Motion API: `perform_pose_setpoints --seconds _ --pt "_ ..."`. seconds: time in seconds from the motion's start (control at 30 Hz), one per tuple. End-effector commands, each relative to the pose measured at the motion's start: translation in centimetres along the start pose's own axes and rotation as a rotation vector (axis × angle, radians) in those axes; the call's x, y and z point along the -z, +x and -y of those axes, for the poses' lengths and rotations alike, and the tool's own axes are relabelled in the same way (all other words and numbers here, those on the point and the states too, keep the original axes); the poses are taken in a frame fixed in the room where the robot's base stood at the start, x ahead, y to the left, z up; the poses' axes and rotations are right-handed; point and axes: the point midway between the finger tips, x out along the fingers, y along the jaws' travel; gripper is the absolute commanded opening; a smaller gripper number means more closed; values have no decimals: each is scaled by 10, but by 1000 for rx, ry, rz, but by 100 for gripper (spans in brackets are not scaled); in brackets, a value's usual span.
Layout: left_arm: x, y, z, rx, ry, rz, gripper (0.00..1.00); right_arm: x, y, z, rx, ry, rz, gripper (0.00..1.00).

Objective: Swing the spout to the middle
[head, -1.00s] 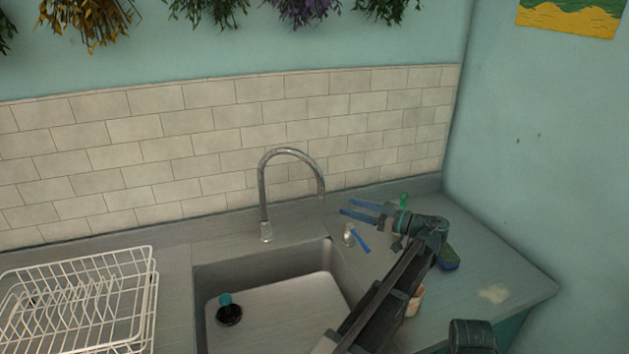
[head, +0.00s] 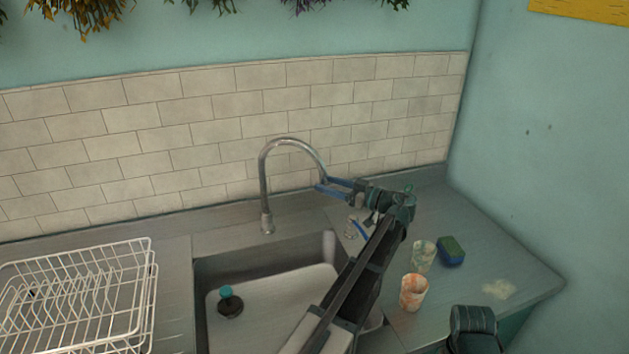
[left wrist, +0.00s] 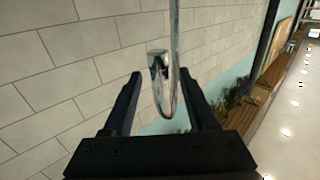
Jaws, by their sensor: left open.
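The chrome spout (head: 292,142) rises behind the sink and arches over to the right, its free end out toward the right side of the basin. My left gripper (head: 330,188) is open at the spout's hanging end, with its blue fingers pointing left. In the left wrist view the spout (left wrist: 174,60) runs down between the two open fingers of the left gripper (left wrist: 163,88); I cannot tell whether either finger touches it. The sink (head: 262,300) lies below, partly hidden by my arm. My right gripper does not show.
A black and teal plug or stopper (head: 230,302) is in the basin. A white wire dish rack (head: 80,295) stands at left. At right are an orange-patterned cup (head: 413,292), a pale cup (head: 423,256) and a blue-green sponge (head: 451,251). A blue-handled tap lever (head: 357,229) is behind my arm.

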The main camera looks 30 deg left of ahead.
Motion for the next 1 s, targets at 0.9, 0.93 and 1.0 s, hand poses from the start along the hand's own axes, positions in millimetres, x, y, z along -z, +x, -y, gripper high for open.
perform_pose_setpoints --seconds 0.9,0.93,1.0 --pt "0 48 0 -1 0 0 28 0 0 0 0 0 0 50" --pt "0 48 0 -1 0 0 22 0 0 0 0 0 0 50" --pt "0 48 0 -1 0 0 10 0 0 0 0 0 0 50"
